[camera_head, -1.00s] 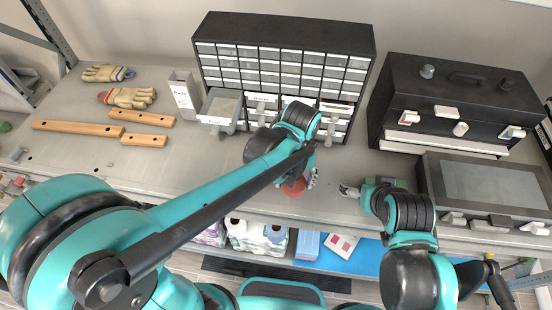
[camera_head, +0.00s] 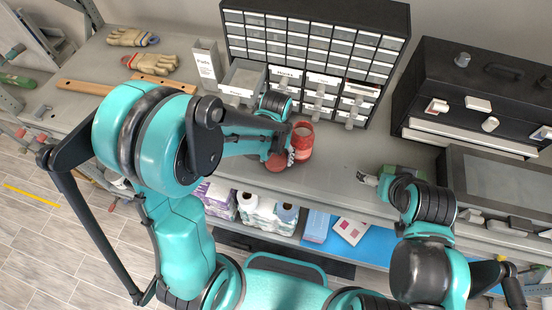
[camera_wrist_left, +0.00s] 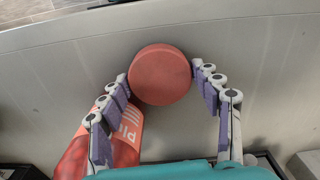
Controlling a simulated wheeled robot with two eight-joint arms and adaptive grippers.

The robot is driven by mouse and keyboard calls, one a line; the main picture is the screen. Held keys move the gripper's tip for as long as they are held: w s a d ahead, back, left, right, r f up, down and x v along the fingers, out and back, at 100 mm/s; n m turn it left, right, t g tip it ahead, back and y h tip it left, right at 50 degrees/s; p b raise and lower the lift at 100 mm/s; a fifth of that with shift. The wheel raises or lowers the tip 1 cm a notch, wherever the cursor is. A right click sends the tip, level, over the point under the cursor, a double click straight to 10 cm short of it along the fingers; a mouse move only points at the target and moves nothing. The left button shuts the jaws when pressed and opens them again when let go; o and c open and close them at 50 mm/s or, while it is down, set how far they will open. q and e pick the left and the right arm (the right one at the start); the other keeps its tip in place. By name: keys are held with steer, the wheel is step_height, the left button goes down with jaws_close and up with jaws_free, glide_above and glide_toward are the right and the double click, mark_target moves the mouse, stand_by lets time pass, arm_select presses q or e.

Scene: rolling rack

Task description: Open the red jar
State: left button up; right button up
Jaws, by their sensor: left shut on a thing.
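The red jar (camera_head: 304,146) stands upright on the grey bench, its open mouth facing up. In the left wrist view the jar (camera_wrist_left: 112,145) shows at lower left with white lettering, partly behind a finger. My left gripper (camera_head: 282,160) is shut on the round red lid (camera_head: 276,165), just left of the jar and apart from its mouth. In the left wrist view the lid (camera_wrist_left: 160,76) sits between the two fingertips (camera_wrist_left: 161,78). My right gripper (camera_head: 367,179) is near the bench's front edge, right of the jar; its jaw opening is unclear.
A black toolbox (camera_head: 478,70) and a dark case (camera_head: 505,185) are at right. Gloves (camera_head: 150,63) and wooden handles (camera_head: 85,87) lie at left. Bench between jar and right gripper is clear.

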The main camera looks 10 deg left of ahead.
arm_select(q)
steer(key=shift+f, duration=0.45)
steer(key=o, duration=1.3)
steer(key=shift+f, duration=0.1)
